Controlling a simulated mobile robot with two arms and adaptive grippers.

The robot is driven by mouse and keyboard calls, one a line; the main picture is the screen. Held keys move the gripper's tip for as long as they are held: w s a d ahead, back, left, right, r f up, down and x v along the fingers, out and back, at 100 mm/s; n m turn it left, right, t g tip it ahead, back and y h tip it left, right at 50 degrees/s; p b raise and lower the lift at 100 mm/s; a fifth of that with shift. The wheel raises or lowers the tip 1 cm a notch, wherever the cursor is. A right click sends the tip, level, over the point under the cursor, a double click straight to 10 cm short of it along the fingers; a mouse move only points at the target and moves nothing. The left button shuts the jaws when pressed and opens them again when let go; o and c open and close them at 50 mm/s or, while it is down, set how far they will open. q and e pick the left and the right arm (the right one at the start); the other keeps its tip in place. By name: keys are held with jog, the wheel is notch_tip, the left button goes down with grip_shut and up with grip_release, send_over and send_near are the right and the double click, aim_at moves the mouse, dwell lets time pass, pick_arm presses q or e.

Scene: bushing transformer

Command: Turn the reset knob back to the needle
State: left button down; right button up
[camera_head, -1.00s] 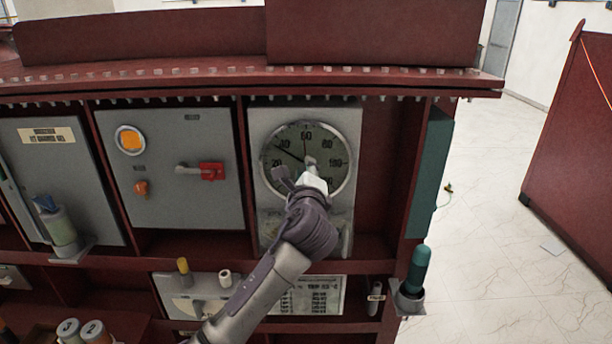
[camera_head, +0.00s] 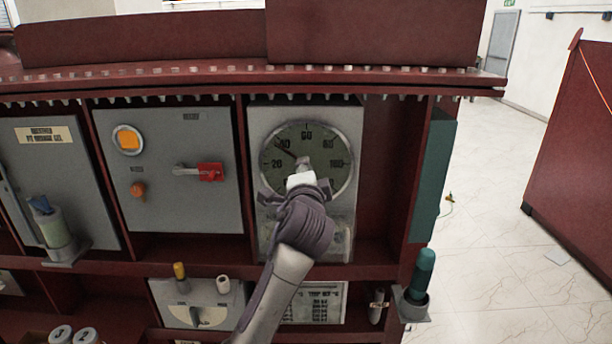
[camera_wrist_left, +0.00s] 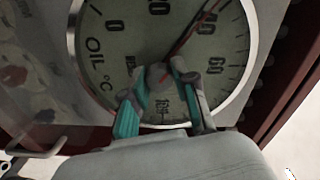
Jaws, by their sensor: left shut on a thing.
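The round oil temperature gauge (camera_head: 340,150) sits on a grey panel in the middle of the head view, with a pale dial and a silver rim. Its dial (camera_wrist_left: 110,50) fills much of the left wrist view. The reset knob (camera_wrist_left: 158,75) is at the dial's centre. My left gripper (camera_head: 302,167) reaches up from below and covers the lower dial. In the left wrist view, its teal fingers (camera_wrist_left: 160,82) are shut on the knob from both sides. A red hand (camera_wrist_left: 197,33) and the dark needle (camera_head: 286,152) lie close together near 40. My right gripper is not in view.
Left of the gauge, a grey cabinet has an orange lamp (camera_head: 128,139) and a red-handled switch (camera_head: 210,172). A dark green cylinder (camera_head: 422,272) stands in a holder at lower right. A ledge (camera_head: 380,271) runs below the gauge. Open floor lies to the right.

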pick_arm(q)
jog(key=shift+f+n, duration=0.1)
jog(key=shift+n, duration=0.3)
jog(key=c, duration=0.9)
grip_release()
